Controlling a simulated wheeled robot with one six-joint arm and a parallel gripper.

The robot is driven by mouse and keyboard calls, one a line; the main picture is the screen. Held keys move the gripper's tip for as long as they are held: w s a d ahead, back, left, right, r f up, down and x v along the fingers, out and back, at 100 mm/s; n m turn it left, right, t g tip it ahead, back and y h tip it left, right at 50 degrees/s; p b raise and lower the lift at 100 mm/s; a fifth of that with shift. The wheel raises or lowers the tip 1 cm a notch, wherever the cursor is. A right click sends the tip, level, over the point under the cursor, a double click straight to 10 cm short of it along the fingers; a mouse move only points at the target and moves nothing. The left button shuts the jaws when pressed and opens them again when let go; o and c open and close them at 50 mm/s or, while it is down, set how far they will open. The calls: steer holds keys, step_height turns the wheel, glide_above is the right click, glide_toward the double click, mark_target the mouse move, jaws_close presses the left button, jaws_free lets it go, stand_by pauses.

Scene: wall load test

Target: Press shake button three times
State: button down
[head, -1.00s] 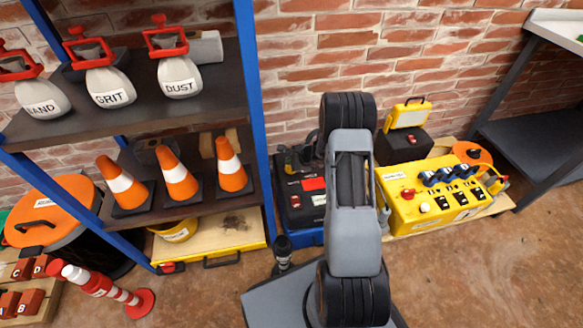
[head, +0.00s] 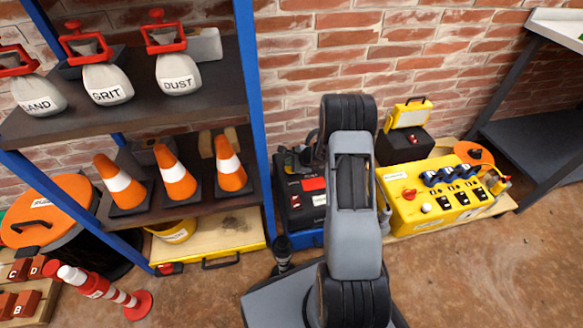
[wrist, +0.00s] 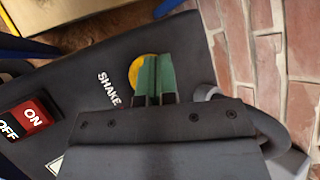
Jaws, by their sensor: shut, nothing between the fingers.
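The round yellow button (wrist: 135,72) is on a dark panel (wrist: 75,85) in the wrist view, beside the white word SHAKE (wrist: 108,89). My gripper (wrist: 155,77) has green fingertips that are together with nothing between them. The fingertips cover the right part of the button; whether they touch it or hover over it I cannot tell. In the head view my arm hides the gripper and I cannot make out the button. A black unit (head: 296,203) with a red part shows left of my arm.
A red and black ON/OFF switch (wrist: 27,117) is on the same panel, left of the button. A brick wall (wrist: 255,55) is close on the right in the wrist view. In the head view, a blue-framed shelf (head: 258,130) stands left and a yellow control box (head: 407,218) right.

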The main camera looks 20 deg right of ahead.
steer(key=shift+f+b, duration=0.85)
steer(key=shift+b, duration=0.05)
stand_by(0.6)
steer(key=shift+r, duration=0.1)
stand_by(0.3)
steer(key=shift+r+p, duration=0.8)
steer(key=shift+r, duration=0.4)
steer(key=shift+r, duration=0.15)
steer(key=shift+r+p, duration=1.6)
steer(key=shift+r, duration=0.8)
stand_by(0.4)
